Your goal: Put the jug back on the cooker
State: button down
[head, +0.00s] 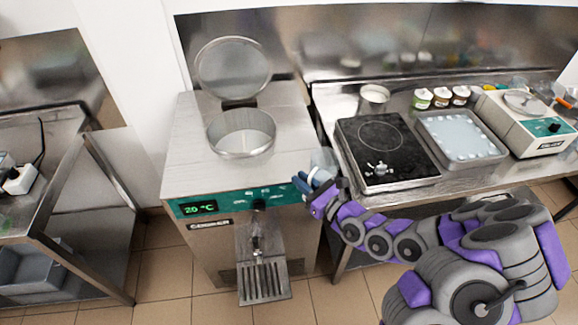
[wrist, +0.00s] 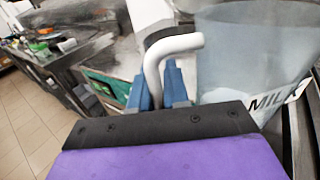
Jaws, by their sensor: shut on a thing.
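The cooker (head: 185,160) is a steel machine with a green front panel reading 20 °C. Its round lid (head: 233,68) stands open behind the round opening (head: 241,133) on top. The jug (head: 322,160) is bluish and translucent, at the cooker's right side. In the wrist view the jug (wrist: 250,55) fills the right, with a MILK label and a pale handle (wrist: 165,48). My gripper (head: 317,182) is shut on the handle; its blue fingers (wrist: 160,88) show there. The jug's base is hidden, and I cannot tell whether it touches the cooker.
A steel table (head: 345,100) at the right carries a black hot plate (head: 385,150), a tray (head: 460,138), small jars (head: 441,97), a metal pot (head: 373,98) and a scale (head: 530,120). A drip grate (head: 264,283) juts from the cooker's front. The cooker's top front is clear.

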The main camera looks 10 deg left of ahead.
jog(key=w+a, duration=0.2)
jog(key=w, duration=0.2)
jog(key=w+a+f+b, duration=0.1)
jog(key=w+a, duration=0.1)
jog(key=w, duration=0.2)
jog(key=w+a, duration=0.1)
jog(key=w, duration=0.3)
jog(key=shift+w+a+f+b, duration=0.15)
jog(key=shift+w+a+b, duration=0.05)
jog(key=shift+a+b, duration=0.2)
jog(key=shift+f+b, duration=0.45)
jog(key=shift+f, duration=1.35)
jog(key=shift+r, duration=0.1)
jog(key=c, duration=1.1)
grip_release()
jog(key=p+v, duration=0.1)
jog(key=v, duration=1.1)
jog(key=shift+d+p, duration=0.1)
jog(key=shift+p, duration=0.25)
